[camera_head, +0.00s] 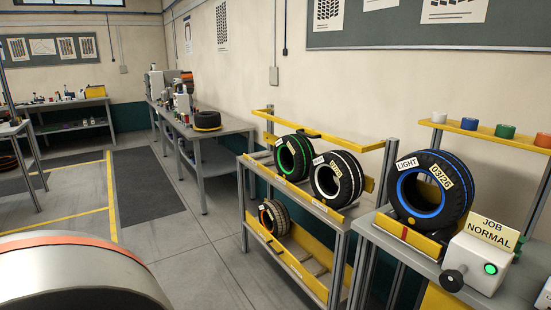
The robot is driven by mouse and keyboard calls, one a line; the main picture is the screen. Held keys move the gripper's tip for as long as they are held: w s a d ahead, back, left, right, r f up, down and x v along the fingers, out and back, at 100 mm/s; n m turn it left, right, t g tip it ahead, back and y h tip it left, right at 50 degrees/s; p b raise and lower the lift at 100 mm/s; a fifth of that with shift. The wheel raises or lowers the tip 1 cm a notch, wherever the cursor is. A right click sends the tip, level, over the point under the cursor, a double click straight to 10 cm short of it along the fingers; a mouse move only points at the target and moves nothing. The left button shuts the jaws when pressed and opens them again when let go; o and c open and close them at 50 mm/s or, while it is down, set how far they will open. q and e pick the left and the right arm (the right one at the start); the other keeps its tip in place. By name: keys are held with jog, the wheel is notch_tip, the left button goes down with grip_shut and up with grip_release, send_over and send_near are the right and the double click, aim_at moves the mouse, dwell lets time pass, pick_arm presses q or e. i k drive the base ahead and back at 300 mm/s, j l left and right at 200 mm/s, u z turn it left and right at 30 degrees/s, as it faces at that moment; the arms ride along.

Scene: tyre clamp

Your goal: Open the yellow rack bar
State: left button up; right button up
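A grey rack stands right of centre with yellow rails. A yellow bar (345,146) runs along its top, above and behind the tyres, with a small dark piece near its middle. I cannot tell whether it is latched. A green-striped tyre (294,158) and a white-striped tyre (337,179) stand upright on the upper shelf behind a yellow front rail (295,187). A smaller tyre (274,217) sits on the lower shelf, behind another yellow rail (285,258). Neither gripper is in view.
At right, a bench (385,239) holds a blue-striped tyre (457,217) in a yellow cradle, beside a box (480,258) with a green button and black knob. A yellow shelf (470,130) carries coloured cups. Floor (213,257) left of the rack is clear.

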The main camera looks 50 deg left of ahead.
aim_at(312, 133)
jog(key=u, duration=1.25)
